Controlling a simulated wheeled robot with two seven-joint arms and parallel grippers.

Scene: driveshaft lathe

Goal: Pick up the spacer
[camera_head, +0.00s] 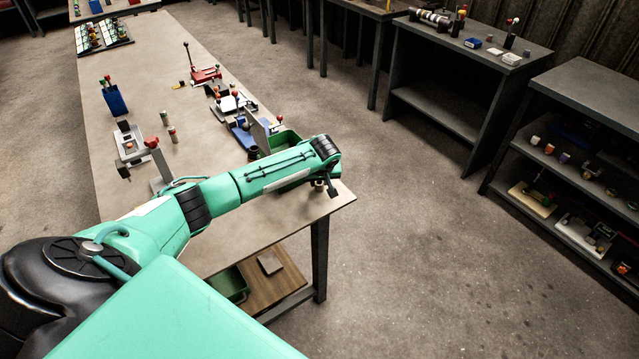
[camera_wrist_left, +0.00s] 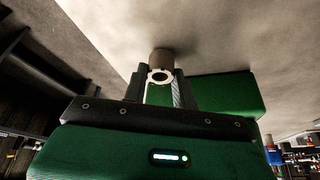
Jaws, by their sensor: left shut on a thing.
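My left gripper (camera_head: 324,187) is at the table's near right corner, with its arm reaching in from the left. In the left wrist view its two fingers (camera_wrist_left: 160,90) are shut on the spacer, a pale ring (camera_wrist_left: 150,76) with a dark round hole facing the camera. A brownish round body shows directly behind the ring, against the tabletop. I cannot tell whether it is part of the spacer, or whether the spacer touches the table. In the head view the wrist mostly hides the spacer. My right gripper is not in view.
Shelving (camera_head: 590,90) is at right; open floor lies between.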

